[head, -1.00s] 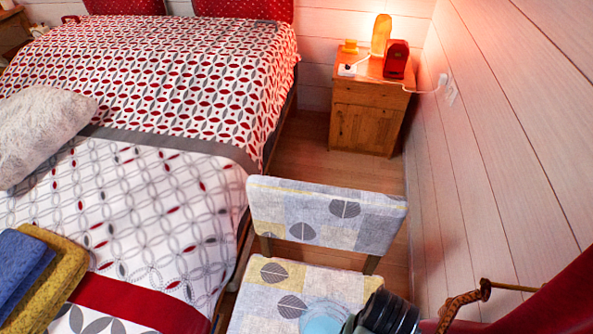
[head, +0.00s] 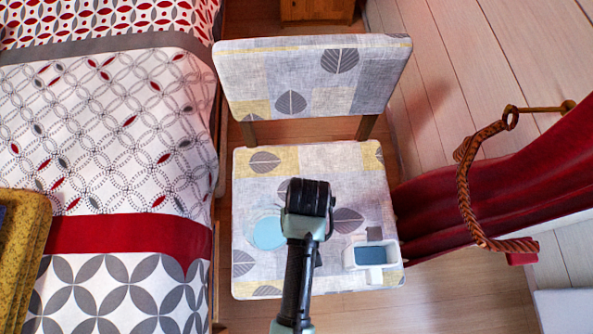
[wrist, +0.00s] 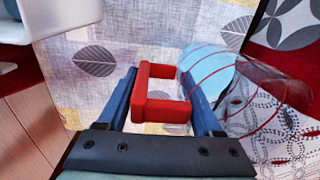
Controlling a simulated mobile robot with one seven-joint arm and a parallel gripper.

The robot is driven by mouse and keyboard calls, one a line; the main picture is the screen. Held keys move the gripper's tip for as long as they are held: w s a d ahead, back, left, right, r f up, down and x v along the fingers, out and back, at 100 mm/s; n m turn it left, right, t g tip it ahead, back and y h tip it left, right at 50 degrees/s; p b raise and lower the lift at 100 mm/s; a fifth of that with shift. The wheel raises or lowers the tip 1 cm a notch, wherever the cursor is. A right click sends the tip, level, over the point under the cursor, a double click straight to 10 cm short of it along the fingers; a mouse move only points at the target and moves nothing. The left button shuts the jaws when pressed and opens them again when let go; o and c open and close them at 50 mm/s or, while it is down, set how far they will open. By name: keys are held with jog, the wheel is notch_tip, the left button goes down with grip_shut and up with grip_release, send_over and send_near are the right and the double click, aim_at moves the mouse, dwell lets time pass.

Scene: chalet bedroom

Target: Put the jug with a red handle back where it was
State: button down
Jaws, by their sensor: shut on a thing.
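The jug is clear with thin red rings (wrist: 268,97) and a red handle (wrist: 142,96). In the wrist view its body is right of my gripper (wrist: 160,82), and its handle lies between my two blue-grey fingers. My gripper is shut on the handle. In the head view my arm's end is above the chair seat (head: 260,190), and my fingers are hidden under it. A light blue round thing (head: 268,232) shows on the seat just left of my arm; it also shows behind the jug in the wrist view (wrist: 208,75). I cannot tell whether the jug touches the seat.
A white container with a blue inside (head: 372,256) stands on the seat's right. The chair back (head: 310,75) rises beyond the seat. The bed (head: 110,130) is on the left. A red curtain (head: 500,180) with a rope tie hangs on the right.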

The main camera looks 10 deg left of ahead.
aim_at(276, 231)
jog(key=shift+f+b, duration=0.85)
jog(key=shift+f, duration=2.05)
jog(key=shift+f, duration=0.15)
jog(key=shift+c, duration=0.2)
grip_release()
